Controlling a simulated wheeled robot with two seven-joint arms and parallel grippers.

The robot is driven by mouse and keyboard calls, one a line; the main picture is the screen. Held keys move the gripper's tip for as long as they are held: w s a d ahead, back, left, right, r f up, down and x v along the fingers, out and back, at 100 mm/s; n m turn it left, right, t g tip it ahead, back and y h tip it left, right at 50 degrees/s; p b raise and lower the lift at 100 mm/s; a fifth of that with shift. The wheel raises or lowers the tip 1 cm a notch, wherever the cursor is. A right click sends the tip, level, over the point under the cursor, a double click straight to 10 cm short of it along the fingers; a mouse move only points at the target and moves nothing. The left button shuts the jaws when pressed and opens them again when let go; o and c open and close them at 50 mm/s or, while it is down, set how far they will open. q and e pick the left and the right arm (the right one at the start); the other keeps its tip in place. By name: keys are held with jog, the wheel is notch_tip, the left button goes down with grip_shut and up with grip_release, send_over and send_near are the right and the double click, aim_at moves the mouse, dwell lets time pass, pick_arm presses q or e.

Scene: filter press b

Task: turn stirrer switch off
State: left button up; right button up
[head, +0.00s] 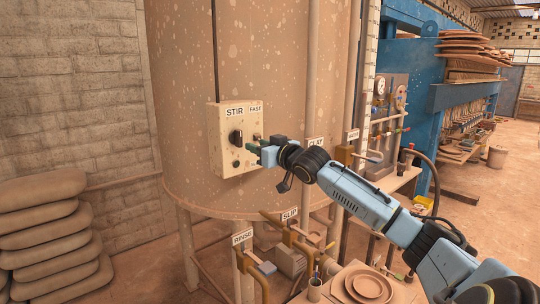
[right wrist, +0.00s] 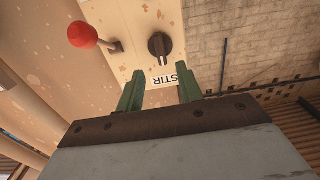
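The stirrer control box (head: 226,164) is a cream plate on the large tank, with labels reading STIR and FAST. Its black rotary switch (head: 236,137) sits below the STIR label; in the right wrist view the black switch (right wrist: 160,45) shows beyond the fingertips. My right gripper (head: 257,147) is in front of the right side of the box. In the right wrist view its two green fingers (right wrist: 161,80) stand apart with nothing between them, short of the switch. The STIR label (right wrist: 165,79) appears upside down there. My left gripper is not in view.
A red ball-ended lever (right wrist: 82,34) stands out from the box beside the switch. Pipes with RINSE (head: 242,237) and SLIP (head: 289,214) labels are below the tank. Stacked sacks (head: 50,235) stand at left, a blue press (head: 425,70) at right.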

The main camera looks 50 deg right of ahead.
jog(key=shift+s+a+b, duration=0.15)
jog(key=shift+s+b, duration=0.2)
jog(key=shift+s, duration=0.8)
jog(key=shift+s+a+b, duration=0.1)
jog(key=shift+s+b, duration=0.25)
jog(key=shift+s, duration=0.75)
